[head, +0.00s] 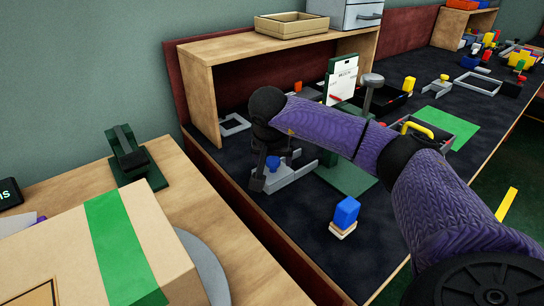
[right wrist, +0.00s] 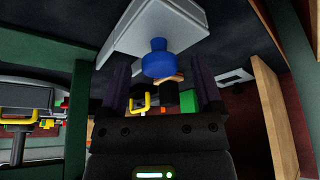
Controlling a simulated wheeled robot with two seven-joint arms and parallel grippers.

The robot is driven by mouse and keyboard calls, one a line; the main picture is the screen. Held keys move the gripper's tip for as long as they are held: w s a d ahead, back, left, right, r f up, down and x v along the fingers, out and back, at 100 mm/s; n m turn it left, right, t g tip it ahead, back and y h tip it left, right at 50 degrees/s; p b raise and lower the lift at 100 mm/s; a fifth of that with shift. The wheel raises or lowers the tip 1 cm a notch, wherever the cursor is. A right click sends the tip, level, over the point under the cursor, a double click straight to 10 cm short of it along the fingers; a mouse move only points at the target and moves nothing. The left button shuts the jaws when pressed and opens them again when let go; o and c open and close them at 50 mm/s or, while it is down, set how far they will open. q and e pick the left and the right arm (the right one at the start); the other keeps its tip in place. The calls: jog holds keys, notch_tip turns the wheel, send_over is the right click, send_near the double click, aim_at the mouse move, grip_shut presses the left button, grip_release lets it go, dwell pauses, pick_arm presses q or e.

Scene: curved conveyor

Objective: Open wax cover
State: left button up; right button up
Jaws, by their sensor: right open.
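A light grey metal piece (head: 290,174) with a blue knob (head: 273,162) sits on the dark work surface below the wooden shelf. It looks like the wax cover, but I cannot tell for sure. My right gripper (head: 262,178) points down beside the blue knob, its wrist partly covering the view. In the right wrist view the blue knob (right wrist: 158,60) shows just ahead of the open fingers, roughly between them, with the grey piece (right wrist: 165,25) behind it. My right gripper (right wrist: 158,85) holds nothing visible. My left gripper does not show.
A wooden shelf (head: 203,100) stands behind the gripper. A green stand with a white card (head: 342,80) is close to my right forearm. A blue block (head: 346,211) lies nearer. A cardboard box (head: 90,250) and a dark green device (head: 128,160) sit on the left table.

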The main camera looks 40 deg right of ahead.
jog(key=c, duration=0.9)
grip_shut()
jog(key=shift+d, duration=0.1)
